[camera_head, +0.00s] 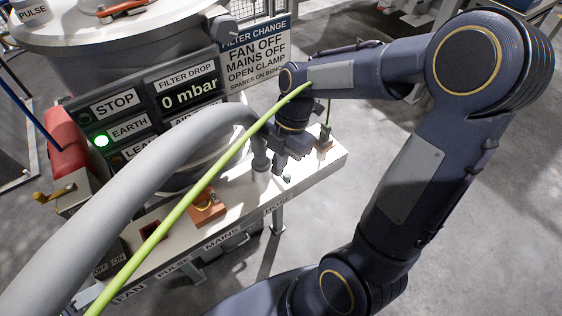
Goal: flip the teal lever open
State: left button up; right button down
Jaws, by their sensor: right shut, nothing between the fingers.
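My right gripper (287,164) reaches in from the right and points down over the shelf near the HOSE label. It is shut with nothing seen between its fingers. A small teal piece (287,178) shows just below the fingertips on the shelf; it may be the teal lever, but it is too small to tell its position or whether the fingers touch it. A grey upright hose fitting (261,157) stands just left of the gripper. My left gripper is not in view.
A thick grey hose (130,185) and a long yellow-green line (200,192) cross the view. The white shelf (240,198) carries an orange block (207,209). A machine panel (125,118) stands behind, with a lit green lamp. Open floor lies right.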

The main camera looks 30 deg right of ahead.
jog(key=x, duration=0.8)
jog(key=shift+w+d+r, duration=0.1)
jog(key=shift+w+d, duration=0.1)
jog(key=shift+d, duration=0.45)
jog(key=shift+w+d+r, duration=0.1)
jog(key=shift+w+d, duration=0.15)
jog(key=shift+d, duration=0.4)
jog(key=shift+w+d+r, duration=0.1)
jog(key=shift+w+d, duration=0.1)
jog(key=shift+d, duration=0.5)
